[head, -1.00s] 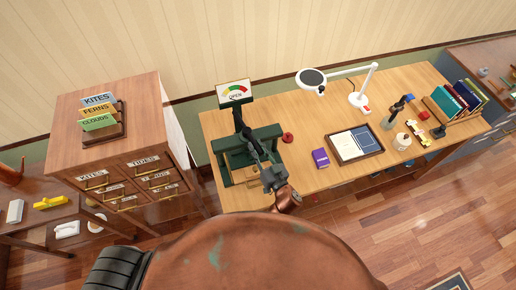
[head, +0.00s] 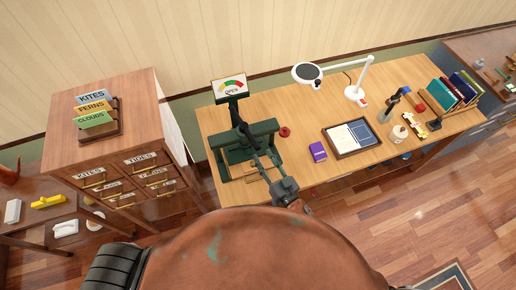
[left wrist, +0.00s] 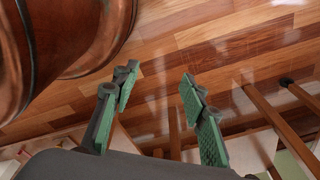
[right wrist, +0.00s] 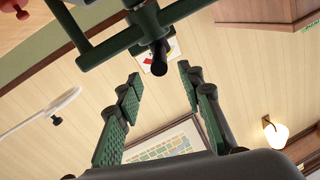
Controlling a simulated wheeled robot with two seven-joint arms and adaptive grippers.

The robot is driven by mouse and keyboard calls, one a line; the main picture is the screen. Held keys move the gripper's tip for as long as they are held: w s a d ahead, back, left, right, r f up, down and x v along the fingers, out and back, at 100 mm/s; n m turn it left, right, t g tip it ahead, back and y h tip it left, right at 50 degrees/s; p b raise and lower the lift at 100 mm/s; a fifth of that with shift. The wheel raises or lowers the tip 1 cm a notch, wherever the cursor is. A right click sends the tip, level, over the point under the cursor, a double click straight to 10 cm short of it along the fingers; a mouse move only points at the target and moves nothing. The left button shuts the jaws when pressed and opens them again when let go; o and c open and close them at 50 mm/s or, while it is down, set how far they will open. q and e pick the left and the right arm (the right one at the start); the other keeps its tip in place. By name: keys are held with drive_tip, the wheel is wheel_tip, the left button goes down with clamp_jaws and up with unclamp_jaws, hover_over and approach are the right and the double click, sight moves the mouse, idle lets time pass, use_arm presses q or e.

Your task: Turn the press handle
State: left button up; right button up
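The dark green press (head: 235,155) stands at the left end of the wooden table. A gauge plate reading OPEN (head: 230,87) stands above it. My right gripper (head: 262,164) is in front of the press, its arm coming up from below. In the right wrist view its green-padded fingers (right wrist: 159,75) are apart and empty. A dark rounded bar end (right wrist: 160,57), seemingly of the press handle, shows near the gap between the fingertips. I cannot tell contact. My left gripper (left wrist: 157,80) is open and empty above the floor, outside the head view.
A red knob (head: 284,132), a purple box (head: 318,151), a tray (head: 376,151) and a white lamp (head: 355,93) are on the table right of the press. A card-drawer cabinet (head: 150,95) stands to the left.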

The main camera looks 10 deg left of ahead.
drive_tip(key=shift+v, duration=1.7)
